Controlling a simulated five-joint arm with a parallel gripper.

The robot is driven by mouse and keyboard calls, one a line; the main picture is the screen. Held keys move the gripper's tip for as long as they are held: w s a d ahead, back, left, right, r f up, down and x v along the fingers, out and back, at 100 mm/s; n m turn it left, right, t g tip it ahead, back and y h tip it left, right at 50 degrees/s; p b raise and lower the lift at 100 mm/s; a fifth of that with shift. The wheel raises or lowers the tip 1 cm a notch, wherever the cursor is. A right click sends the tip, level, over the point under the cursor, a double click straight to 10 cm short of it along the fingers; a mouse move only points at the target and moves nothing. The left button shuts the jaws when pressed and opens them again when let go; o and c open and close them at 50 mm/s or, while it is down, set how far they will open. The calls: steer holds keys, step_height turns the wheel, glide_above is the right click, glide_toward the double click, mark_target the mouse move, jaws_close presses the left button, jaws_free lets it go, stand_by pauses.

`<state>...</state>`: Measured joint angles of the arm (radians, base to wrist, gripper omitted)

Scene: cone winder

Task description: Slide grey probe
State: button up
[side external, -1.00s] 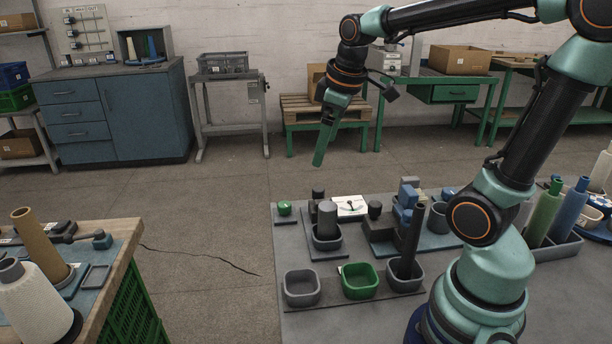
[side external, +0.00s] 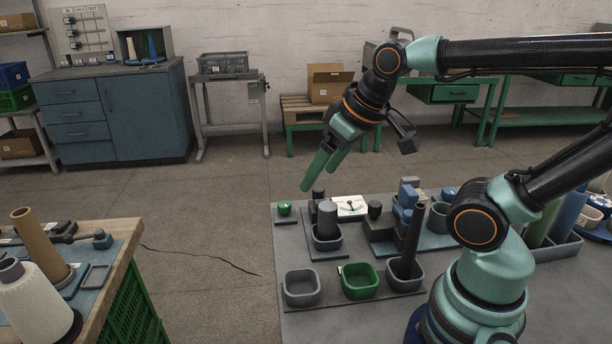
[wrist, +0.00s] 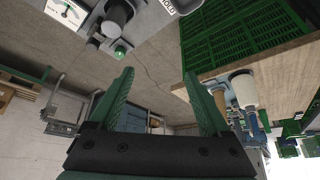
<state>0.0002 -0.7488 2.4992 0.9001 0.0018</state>
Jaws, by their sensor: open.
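My gripper (side external: 319,180) is open and empty, with two green fingers pointing down and left above the back left of the grey bench. It also shows in the wrist view (wrist: 159,74), with clear space between the fingers. A grey cylinder (side external: 327,215), which may be the grey probe, stands upright in a square grey cup (side external: 327,240) below my fingertips. It is apart from them. A black knob (side external: 318,194) stands just behind it. A green button (side external: 285,208) on a grey block lies to the left; it also shows in the wrist view (wrist: 120,53).
In front are a grey bin (side external: 301,298), a green bin (side external: 359,292) and a tall dark tube (side external: 412,240) in another bin.

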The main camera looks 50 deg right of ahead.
steer(key=w+d+r+m+g, duration=0.1)
steer(key=w+d+m, duration=0.2)
steer(key=w+d, duration=0.1)
steer(key=m+g, duration=0.5)
steer(key=m, duration=0.4)
glide_above(319, 188)
step_height(319, 188, down, 8)
steer(key=r, duration=0.1)
step_height(319, 188, down, 12)
steer(key=shift+a+f, duration=0.15)
steer(key=shift+c, duration=0.3)
jaws_close()
